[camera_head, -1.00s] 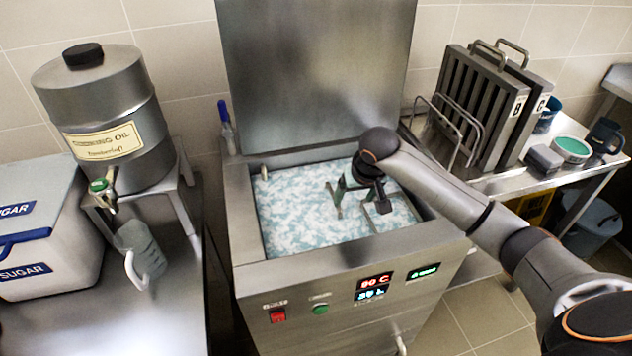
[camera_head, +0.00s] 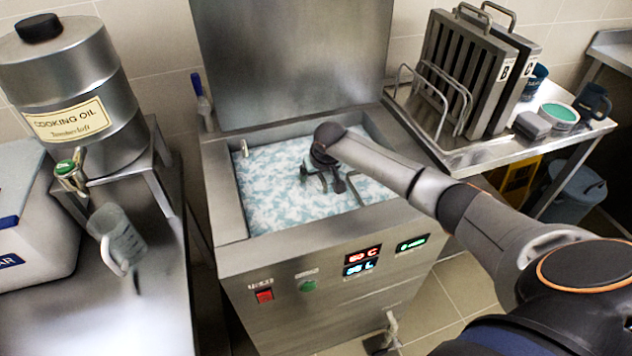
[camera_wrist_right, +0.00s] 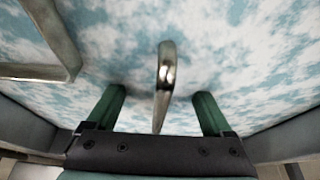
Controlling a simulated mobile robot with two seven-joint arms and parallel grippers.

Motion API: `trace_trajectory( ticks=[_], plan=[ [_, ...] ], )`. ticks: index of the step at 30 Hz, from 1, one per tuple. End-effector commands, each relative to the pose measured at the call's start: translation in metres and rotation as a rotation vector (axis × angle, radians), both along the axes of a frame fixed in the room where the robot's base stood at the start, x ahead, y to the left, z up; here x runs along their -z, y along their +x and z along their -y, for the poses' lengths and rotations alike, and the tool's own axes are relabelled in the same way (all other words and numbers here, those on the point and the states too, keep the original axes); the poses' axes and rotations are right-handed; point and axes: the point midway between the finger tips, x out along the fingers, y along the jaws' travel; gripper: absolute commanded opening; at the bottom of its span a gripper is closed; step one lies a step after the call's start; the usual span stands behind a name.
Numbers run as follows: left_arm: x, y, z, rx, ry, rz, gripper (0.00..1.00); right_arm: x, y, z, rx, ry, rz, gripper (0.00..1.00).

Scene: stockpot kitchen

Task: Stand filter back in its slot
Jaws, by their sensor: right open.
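My right gripper (camera_head: 325,182) is low over the foamy liquid in the open steel tank (camera_head: 224,190). In the wrist view its green fingers (camera_wrist_right: 160,112) are open. A curved metal handle (camera_wrist_right: 166,70) stands between them, apparently untouched; whatever it belongs to is hidden under the foam. A second bent metal bar (camera_wrist_right: 62,66) lies left of the fingers, and a bar (camera_head: 356,190) shows right of the gripper in the head view. Filters B (camera_head: 462,72) and C (camera_head: 522,85) stand in the wire rack (camera_head: 445,105), whose left part is empty. My left gripper is out of view.
The raised lid (camera_head: 290,60) stands behind the tank. The side table (camera_head: 475,158) right of it also carries a grey block (camera_head: 532,125), a teal-topped round dish (camera_head: 559,115) and mugs. A cooking oil drum (camera_head: 70,85) and a jug (camera_head: 118,238) are on the left.

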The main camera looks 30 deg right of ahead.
Motion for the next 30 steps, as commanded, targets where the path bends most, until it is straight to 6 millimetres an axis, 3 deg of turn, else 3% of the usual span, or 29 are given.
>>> trace_trajectory(
  ticks=[4,14,30],
  plan=[
    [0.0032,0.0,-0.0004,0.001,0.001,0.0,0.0,0.0098,0.0043,0.0004,0.0,0.001,0.001,0.85],
    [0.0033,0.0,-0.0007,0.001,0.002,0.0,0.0,0.0122,0.0052,0.001,0.0,0.0,0.001,0.85],
    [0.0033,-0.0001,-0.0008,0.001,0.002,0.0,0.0,0.0122,0.005,0.001,0.0,0.0,0.0,0.27]
  ],
)
